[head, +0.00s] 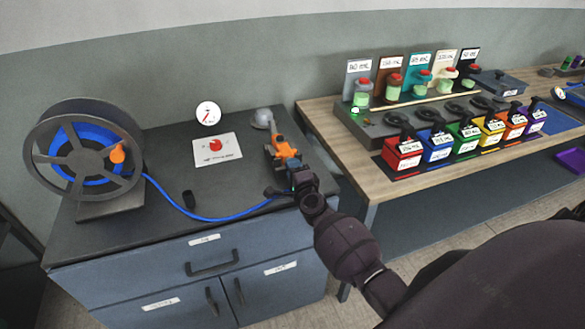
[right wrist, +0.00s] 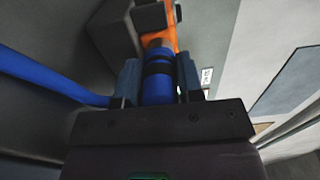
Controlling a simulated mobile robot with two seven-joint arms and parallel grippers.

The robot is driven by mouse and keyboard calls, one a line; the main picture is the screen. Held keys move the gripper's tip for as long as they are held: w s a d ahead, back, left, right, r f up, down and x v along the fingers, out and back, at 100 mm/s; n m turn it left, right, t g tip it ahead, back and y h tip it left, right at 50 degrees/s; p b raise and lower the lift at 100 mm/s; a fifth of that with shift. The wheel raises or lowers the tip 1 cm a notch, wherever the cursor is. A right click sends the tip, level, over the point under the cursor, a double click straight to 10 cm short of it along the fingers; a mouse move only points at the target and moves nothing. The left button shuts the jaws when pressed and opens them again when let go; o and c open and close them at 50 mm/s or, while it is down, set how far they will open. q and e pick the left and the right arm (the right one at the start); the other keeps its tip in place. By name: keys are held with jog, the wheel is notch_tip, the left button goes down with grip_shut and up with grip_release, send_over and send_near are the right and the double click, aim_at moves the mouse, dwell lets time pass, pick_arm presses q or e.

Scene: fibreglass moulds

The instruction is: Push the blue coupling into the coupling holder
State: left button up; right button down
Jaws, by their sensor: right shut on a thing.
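The blue coupling (right wrist: 158,80) sits between the two fingers of my right gripper (right wrist: 160,82) in the right wrist view, and the gripper is shut on it. The coupling has a dark band and points toward an orange part with a brownish fitting. In the head view my right gripper (head: 303,186) is at the near end of the orange coupling holder (head: 284,151) on the dark cabinet top. The gripper hides the coupling there. A blue hose (head: 215,219) runs from the gripper to the reel. I cannot tell how far the coupling is in the holder. My left gripper is not in view.
A hose reel (head: 83,150) stands at the left of the cabinet. A panel with a red knob (head: 216,148) and a gauge (head: 207,113) are behind the hose. A wooden bench (head: 350,153) with coloured bins is at the right.

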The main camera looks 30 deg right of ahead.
jog(key=shift+s, duration=0.15)
jog(key=shift+s+a, duration=0.2)
jog(key=shift+s, duration=0.5)
jog(key=shift+s+a+p, duration=0.1)
jog(key=shift+s+p, duration=0.25)
jog(key=shift+s, duration=0.15)
jog(key=shift+p+v, duration=0.3)
jog(key=shift+v, duration=1.2)
jog(key=shift+s, duration=0.1)
jog(key=shift+a, duration=0.15)
